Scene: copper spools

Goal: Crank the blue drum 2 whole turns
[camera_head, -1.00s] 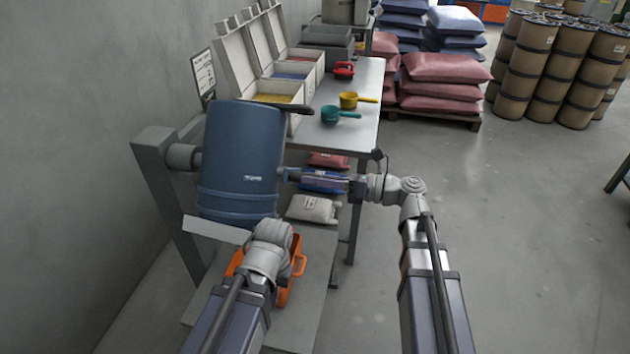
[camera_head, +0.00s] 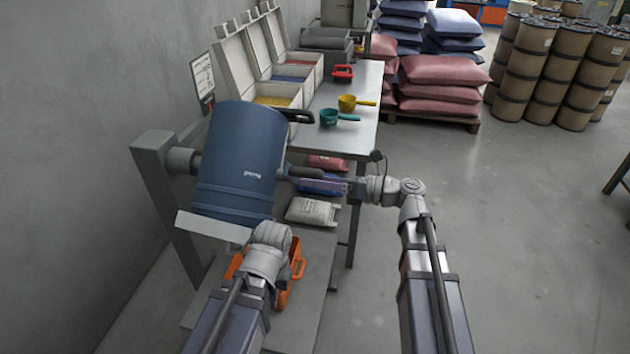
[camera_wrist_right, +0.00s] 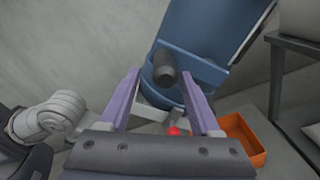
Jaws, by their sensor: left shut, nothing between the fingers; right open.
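The blue drum (camera_head: 235,150) hangs tilted on a grey stand (camera_head: 160,190), a pale label on its side. The dark crank grip (camera_head: 305,172) sticks out to its right. My right gripper (camera_head: 318,183) is at the grip. In the right wrist view my right gripper (camera_wrist_right: 160,75) is open, its purple fingers apart, and the grip (camera_wrist_right: 165,68) shows end-on between the fingertips, not clamped. My left gripper (camera_head: 268,240) is low in front of the drum; its fingers are hidden behind its wrist. My left wrist also shows in the right wrist view (camera_wrist_right: 50,115).
An orange bin (camera_head: 292,275) sits below the drum, partly behind my left arm. A table (camera_head: 360,120) behind holds open boxes and teal (camera_head: 330,117), yellow (camera_head: 348,103) and red (camera_head: 343,72) scoops. Bags lie beneath it.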

